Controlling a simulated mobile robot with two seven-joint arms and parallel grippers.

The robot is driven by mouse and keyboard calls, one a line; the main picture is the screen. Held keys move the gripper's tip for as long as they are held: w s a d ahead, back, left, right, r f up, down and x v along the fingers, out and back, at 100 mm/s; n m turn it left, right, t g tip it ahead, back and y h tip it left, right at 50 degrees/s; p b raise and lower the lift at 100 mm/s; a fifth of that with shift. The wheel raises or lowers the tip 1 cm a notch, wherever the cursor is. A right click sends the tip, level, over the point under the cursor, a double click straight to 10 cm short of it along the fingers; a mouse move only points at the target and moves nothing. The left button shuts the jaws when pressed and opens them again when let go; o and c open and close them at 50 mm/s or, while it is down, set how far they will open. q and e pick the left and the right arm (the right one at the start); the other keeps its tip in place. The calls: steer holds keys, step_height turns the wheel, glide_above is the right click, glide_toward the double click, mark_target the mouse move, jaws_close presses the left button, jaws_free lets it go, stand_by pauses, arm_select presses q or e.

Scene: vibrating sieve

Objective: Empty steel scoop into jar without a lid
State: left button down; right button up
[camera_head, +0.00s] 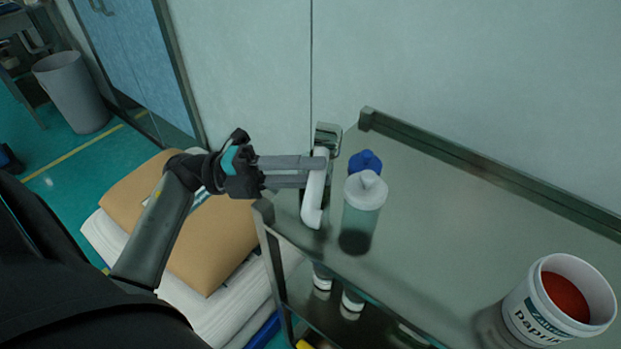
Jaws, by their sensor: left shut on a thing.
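My left gripper (322,169) comes in from the left and is shut on the white handle of the steel scoop (313,207). The scoop's metal head (328,137) shows just beyond the fingers, over the trolley's left end; I cannot see what is in it. An open white jar (517,318) labelled Paprika, with red contents, stands at the lower right. It has no lid on it. A clear jar with a white lid (366,190) stands just right of the scoop. A blue-lidded container (365,161) is behind it, partly hidden. My right gripper is not in view.
The steel trolley top (440,220) is clear between the white-lidded jar and the Paprika jar. It has a raised rim (480,170) along the wall. Several containers sit on the lower shelf. Brown and white sacks (215,260) lie left of the trolley, and a grey bin (72,92) stands farther back.

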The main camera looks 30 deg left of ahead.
arm_select(q)
steer(key=h+b, duration=0.1)
steer(key=t+h+b, duration=0.1)
steer(key=h+b, duration=0.1)
steer(key=shift+s+a+f, duration=0.1)
steer(key=shift+a, duration=0.2)
stand_by(0.7)
